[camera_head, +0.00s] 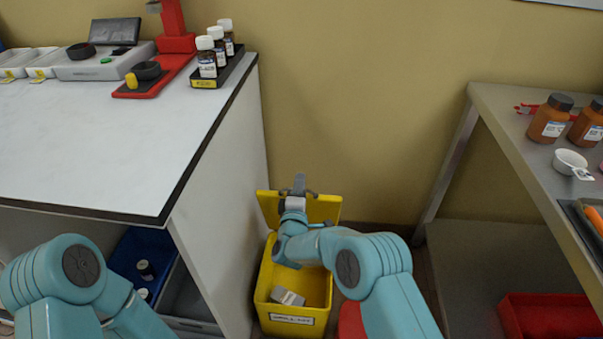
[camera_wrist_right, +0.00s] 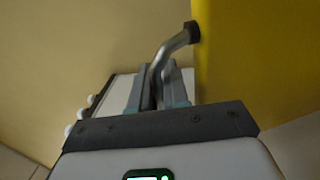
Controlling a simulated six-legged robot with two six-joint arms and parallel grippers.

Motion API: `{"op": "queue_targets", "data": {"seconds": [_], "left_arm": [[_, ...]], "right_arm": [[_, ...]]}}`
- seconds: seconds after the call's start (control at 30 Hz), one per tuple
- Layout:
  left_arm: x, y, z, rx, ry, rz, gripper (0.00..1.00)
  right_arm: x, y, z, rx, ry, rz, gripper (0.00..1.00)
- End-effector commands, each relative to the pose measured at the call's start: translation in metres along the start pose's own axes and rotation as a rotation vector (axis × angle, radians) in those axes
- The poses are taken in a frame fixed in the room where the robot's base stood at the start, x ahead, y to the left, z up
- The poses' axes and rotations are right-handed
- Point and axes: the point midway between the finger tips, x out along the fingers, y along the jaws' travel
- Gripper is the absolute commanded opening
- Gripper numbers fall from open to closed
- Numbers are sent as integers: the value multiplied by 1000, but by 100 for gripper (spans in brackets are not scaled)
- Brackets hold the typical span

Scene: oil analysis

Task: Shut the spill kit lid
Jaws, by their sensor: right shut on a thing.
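The yellow spill kit bin (camera_head: 263,293) stands on the floor between the two tables, with a grey-white block (camera_head: 288,297) inside. Its yellow lid (camera_head: 326,210) is open and stands up at the back, near the wall. My right gripper (camera_head: 298,187) is at the lid's top edge. In the right wrist view, my right gripper (camera_wrist_right: 160,88) is shut on the bent metal lid handle (camera_wrist_right: 172,48), and the yellow lid (camera_wrist_right: 255,60) fills the right side. My left arm shows at the lower left, but its gripper is out of view.
A white table (camera_head: 90,150) with bottles and instruments stands left of the bin; a blue crate (camera_head: 135,250) is under it. A grey metal table (camera_head: 510,120) with brown bottles stands at the right, with a red crate (camera_head: 550,315) below.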

Motion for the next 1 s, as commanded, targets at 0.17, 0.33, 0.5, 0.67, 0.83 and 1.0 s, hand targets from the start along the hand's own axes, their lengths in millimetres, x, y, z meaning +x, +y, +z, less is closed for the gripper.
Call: {"op": "queue_targets", "data": {"seconds": [0.17,0.33,0.5,0.67,0.83,1.0], "left_arm": [[-2,1,0,0,0,0,92],[-3,1,0,0,0,0,92],[-1,0,0,0,0,0,92],[0,0,0,0,0,0,92],[0,0,0,0,0,0,92],[0,0,0,0,0,0,92]], "right_arm": [[-44,-8,-1,-2,4,24,0],[-78,-19,-1,-3,3,26,0],[-101,-28,-1,-1,1,30,0],[-114,-33,-1,1,1,33,0],[-119,-34,-2,1,1,36,0],[-120,-34,-2,2,1,37,0]]}}
